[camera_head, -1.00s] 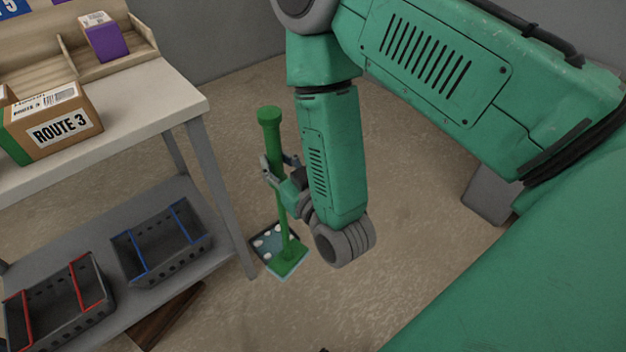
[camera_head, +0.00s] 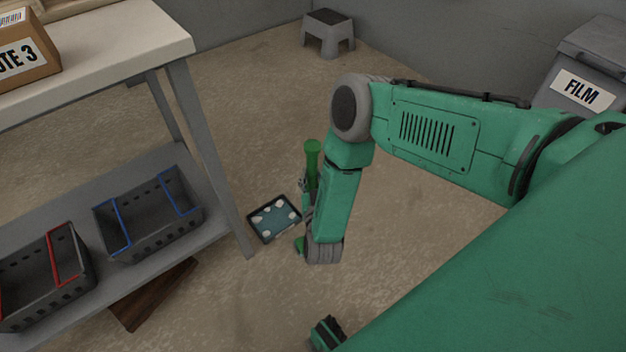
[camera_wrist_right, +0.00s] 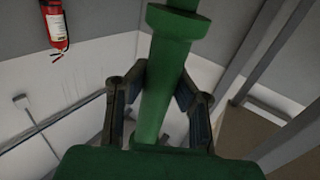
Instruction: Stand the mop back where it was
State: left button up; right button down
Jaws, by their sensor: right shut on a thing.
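The green mop (camera_head: 312,160) is roughly upright on the far side of my right forearm, just right of the tray. My right gripper (camera_head: 307,192) is shut on the handle. In the right wrist view the green handle (camera_wrist_right: 165,85) runs between the two dark fingers (camera_wrist_right: 158,105), with a wider collar above them.
A dark-rimmed tray (camera_head: 254,225) with a teal floor and pale patches lies beside the table leg (camera_head: 215,155). The table's lower shelf (camera_head: 215,229) holds red-trimmed and blue-trimmed baskets. A grey step stool (camera_head: 329,30) and FILM bin (camera_head: 578,88) stand behind. Floor between is clear.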

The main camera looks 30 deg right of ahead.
aim_at(313, 187)
jog(key=shift+d+f, duration=0.15)
jog(key=shift+f, duration=0.25)
jog(key=shift+f+b, duration=2.3)
jog(key=shift+f, duration=0.05)
jog(key=shift+f+b, duration=0.35)
jog(key=shift+f, duration=0.1)
jog(key=c, duration=1.3)
grip_release()
jog(key=shift+c, duration=0.2)
jog(key=shift+s, duration=0.15)
